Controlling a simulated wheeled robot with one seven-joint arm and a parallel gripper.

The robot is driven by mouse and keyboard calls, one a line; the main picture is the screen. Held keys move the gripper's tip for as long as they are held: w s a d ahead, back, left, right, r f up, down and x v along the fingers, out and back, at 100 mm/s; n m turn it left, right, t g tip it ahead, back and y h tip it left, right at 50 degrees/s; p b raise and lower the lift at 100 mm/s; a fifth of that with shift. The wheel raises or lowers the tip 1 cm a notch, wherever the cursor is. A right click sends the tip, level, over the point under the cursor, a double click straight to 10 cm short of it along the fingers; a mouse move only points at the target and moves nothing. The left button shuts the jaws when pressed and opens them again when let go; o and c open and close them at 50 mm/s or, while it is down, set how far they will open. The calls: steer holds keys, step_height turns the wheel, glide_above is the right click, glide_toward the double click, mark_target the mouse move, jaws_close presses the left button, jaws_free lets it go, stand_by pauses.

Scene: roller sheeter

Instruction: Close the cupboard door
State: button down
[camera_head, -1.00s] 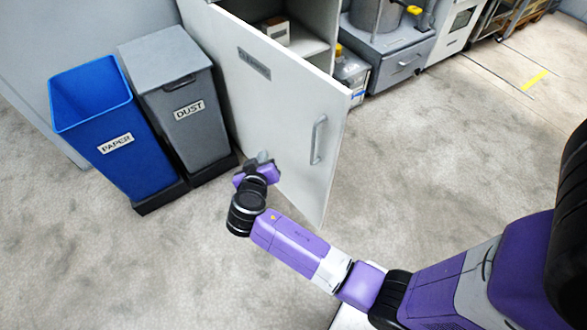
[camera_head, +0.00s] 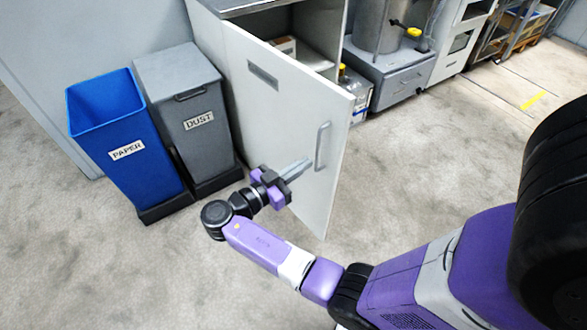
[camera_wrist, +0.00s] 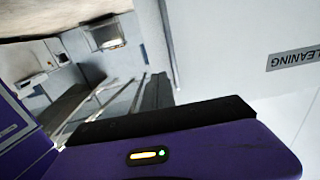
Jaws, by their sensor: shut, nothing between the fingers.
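The cupboard door (camera_head: 265,115) is white and stands wide open, with its outer face towards the bins. It has a vertical bar handle (camera_head: 322,147) near its free edge and a grey label plate. The cupboard's open inside (camera_head: 318,30) shows behind the door, with a shelf. My gripper (camera_head: 306,163) is shut and empty, in front of the door's outer face just left of the handle. I cannot tell if its fingertips touch the door. In the wrist view the door (camera_wrist: 230,50) fills the right side, with a label reading "CLEANING".
A blue paper bin (camera_head: 125,145) and a grey dust bin (camera_head: 185,110) stand left of the door. A grey drawer unit (camera_head: 400,72) with a metal pot (camera_head: 378,25) stands right of the cupboard. Carpet around the door's free edge is clear.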

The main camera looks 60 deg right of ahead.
mark_target(335, 144)
steer(key=x, duration=0.9)
steer(key=shift+p, duration=0.35)
steer(key=shift+d, duration=0.15)
